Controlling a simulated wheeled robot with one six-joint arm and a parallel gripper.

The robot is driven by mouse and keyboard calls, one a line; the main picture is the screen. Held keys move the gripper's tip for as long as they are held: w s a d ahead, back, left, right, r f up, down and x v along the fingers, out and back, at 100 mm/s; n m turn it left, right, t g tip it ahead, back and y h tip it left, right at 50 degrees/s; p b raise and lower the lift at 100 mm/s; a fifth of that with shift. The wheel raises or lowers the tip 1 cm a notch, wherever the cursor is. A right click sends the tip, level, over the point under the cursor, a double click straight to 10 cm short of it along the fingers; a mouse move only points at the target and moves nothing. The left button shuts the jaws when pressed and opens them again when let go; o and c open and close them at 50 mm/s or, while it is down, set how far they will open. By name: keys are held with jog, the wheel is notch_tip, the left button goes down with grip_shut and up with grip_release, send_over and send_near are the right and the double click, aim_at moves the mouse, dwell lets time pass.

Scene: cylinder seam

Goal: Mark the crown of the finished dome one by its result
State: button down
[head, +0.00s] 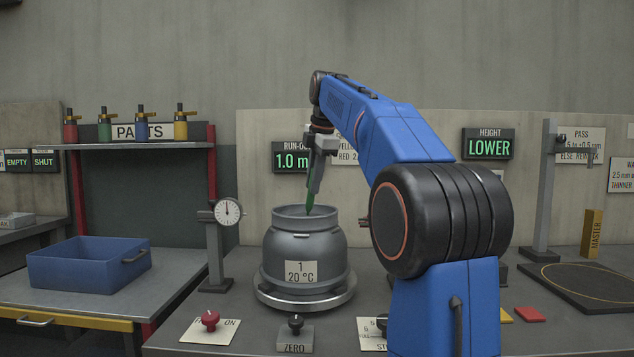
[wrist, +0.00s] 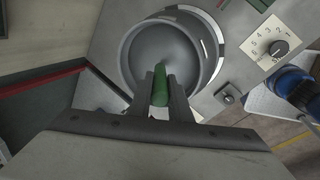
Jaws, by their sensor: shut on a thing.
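A grey dome vessel labelled "1, 20 °C" (head: 330,245) stands upright on a round metal turntable (head: 305,299), with a raised collar around its top. In the wrist view the collar surrounds the smooth grey crown (wrist: 158,48). My gripper (head: 313,186) points down over the collar and is shut on a green marker (head: 310,201). The marker also shows between the fingers in the wrist view (wrist: 160,84). Its lower end is at the collar's opening; I cannot tell whether it touches the crown. No mark shows on the visible part of the crown.
A dial gauge (head: 228,211) stands left of the vessel. A run-out display (head: 291,158) reads 1.0, partly hidden; the height display (head: 488,145) reads LOWER. Red, green, blue and yellow markers or bottles stand on the parts shelf (head: 140,146). A blue bin (head: 85,270) sits left.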

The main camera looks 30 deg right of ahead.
jog(key=shift+s+d, duration=0.3)
jog(key=shift+d, duration=0.2)
dwell(0.9)
jog(key=shift+r, duration=2.95)
jog(key=shift+r, duration=0.1)
jog(key=shift+r, duration=1.4)
